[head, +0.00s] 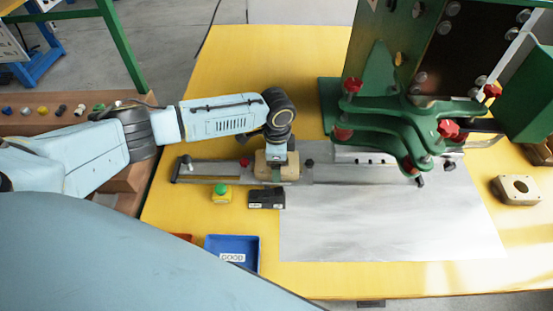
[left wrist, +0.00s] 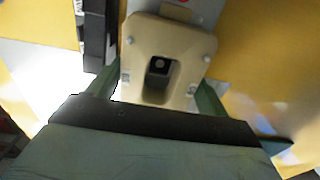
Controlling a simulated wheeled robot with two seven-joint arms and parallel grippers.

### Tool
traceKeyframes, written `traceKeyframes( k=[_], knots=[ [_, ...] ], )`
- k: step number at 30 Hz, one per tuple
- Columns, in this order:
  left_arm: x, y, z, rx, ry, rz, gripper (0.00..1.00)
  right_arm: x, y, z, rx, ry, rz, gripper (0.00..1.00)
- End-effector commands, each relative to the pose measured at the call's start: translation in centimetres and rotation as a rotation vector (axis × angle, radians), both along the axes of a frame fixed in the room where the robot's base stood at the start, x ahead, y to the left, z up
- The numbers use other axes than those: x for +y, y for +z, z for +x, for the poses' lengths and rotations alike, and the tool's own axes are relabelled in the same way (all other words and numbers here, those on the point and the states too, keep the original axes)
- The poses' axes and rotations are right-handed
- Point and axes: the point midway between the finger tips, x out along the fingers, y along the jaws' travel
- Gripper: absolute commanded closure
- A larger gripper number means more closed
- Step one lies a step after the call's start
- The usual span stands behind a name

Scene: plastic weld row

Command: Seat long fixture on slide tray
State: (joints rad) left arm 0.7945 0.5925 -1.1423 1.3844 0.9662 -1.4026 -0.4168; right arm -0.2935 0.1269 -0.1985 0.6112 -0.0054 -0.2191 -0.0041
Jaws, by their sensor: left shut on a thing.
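The tan fixture (head: 290,172) is a blocky piece over the grey slide tray (head: 215,171), near the middle of the rail. My left gripper (head: 277,172) points down and is shut on it. In the left wrist view the fixture (left wrist: 190,52) shows a dark rectangular opening, with the green fingers of my left gripper (left wrist: 155,95) on either side. Part of the tray is hidden under the fixture and gripper; I cannot tell whether the fixture touches it. My right gripper is not in view.
A green press (head: 385,110) with red knobs stands behind the rail's right end. A black box (head: 266,199) and a yellow box with a green button (head: 221,196) sit in front of the rail. A blue GOOD bin (head: 231,245) is nearer. Another tan fixture (head: 505,193) lies far right.

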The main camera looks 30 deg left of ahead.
Motion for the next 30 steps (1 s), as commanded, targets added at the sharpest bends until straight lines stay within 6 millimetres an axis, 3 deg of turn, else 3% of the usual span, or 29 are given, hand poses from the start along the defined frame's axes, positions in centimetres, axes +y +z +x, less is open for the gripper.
traceKeyframes(
  k=[5, 6, 11, 15, 19, 30],
  knots=[
    [-0.02, 0.01, 0.03, -0.001, 0.000, 0.000, 0.52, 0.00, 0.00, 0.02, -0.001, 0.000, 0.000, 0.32],
    [-0.01, 0.01, 0.03, -0.001, 0.000, 0.000, 0.19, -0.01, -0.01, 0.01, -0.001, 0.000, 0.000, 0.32],
    [0.00, 0.00, 0.01, 0.000, 0.000, 0.000, 0.00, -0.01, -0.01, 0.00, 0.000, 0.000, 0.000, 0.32],
    [0.00, -0.01, 0.01, 0.000, 0.000, 0.000, 0.00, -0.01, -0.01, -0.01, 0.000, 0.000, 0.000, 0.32],
    [0.02, -0.06, -0.04, 0.000, 0.000, 0.001, 0.17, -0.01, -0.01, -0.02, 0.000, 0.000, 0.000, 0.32],
    [0.03, -0.04, -0.03, 0.000, 0.000, 0.001, 0.17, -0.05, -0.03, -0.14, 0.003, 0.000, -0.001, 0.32]
  ],
)
